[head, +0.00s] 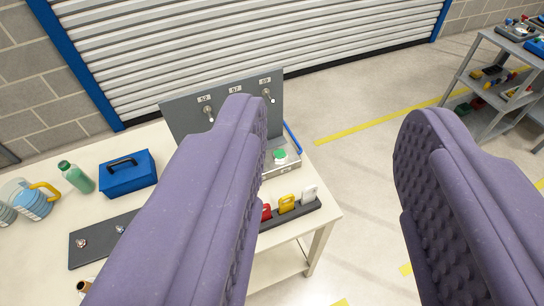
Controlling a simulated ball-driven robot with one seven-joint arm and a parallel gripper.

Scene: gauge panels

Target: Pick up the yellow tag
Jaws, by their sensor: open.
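The yellow tag (287,203) stands in a dark holder strip (305,213) near the right edge of the cream table (325,200). A red tag (266,212) is to its left, partly hidden by my left finger, and a white tag (309,194) is to its right. My gripper (335,125) is open and empty, with its two purple padded fingers wide apart. The left finger covers part of the table. The yellow tag shows just right of that finger, in the gap between the fingers.
A grey panel with switches (270,82) stands at the table's back, with a green button (280,155) before it. A blue toolbox (128,174), a green bottle (75,177) and a dark plate (90,242) are at left. A shelf (480,75) stands at far right; floor between is clear.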

